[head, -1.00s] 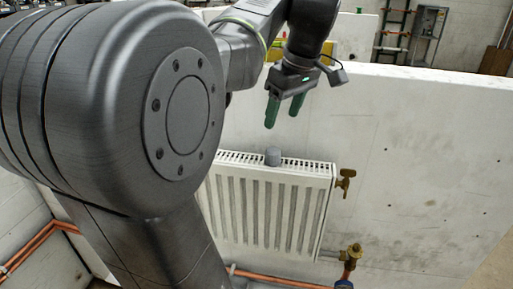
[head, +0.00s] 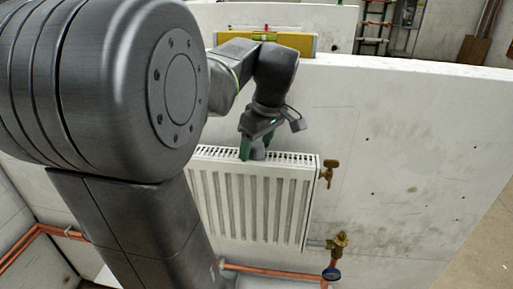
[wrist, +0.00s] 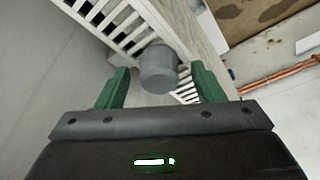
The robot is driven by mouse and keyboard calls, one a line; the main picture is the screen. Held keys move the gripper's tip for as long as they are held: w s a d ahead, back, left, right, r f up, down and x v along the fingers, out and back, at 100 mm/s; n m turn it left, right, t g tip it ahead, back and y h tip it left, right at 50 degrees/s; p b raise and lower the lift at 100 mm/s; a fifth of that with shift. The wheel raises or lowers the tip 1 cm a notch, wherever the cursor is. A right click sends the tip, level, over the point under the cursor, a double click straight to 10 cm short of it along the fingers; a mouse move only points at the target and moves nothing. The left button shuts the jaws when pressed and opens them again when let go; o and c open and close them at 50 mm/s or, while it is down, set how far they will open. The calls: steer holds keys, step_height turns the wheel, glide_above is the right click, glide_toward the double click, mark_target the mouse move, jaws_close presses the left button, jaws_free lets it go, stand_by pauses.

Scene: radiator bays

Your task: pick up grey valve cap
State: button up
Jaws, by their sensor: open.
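The grey valve cap (wrist: 158,70) is a short grey cylinder on the top of the white radiator (head: 250,205). In the head view the cap (head: 258,153) shows only in part, behind and beside my gripper's fingers. My gripper (head: 256,146) is down at the radiator's top edge. In the wrist view my open gripper (wrist: 160,88) has its green fingers to the left and right of the cap, with gaps on both sides. The cap looks slightly beyond the fingertips or between them; I cannot tell which.
A white wall (head: 400,140) stands behind the radiator. A brass valve (head: 329,172) sticks out at the radiator's upper right, and another brass valve (head: 338,243) sits lower with copper pipe (head: 275,272).

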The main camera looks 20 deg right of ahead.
steer(key=c, duration=1.1)
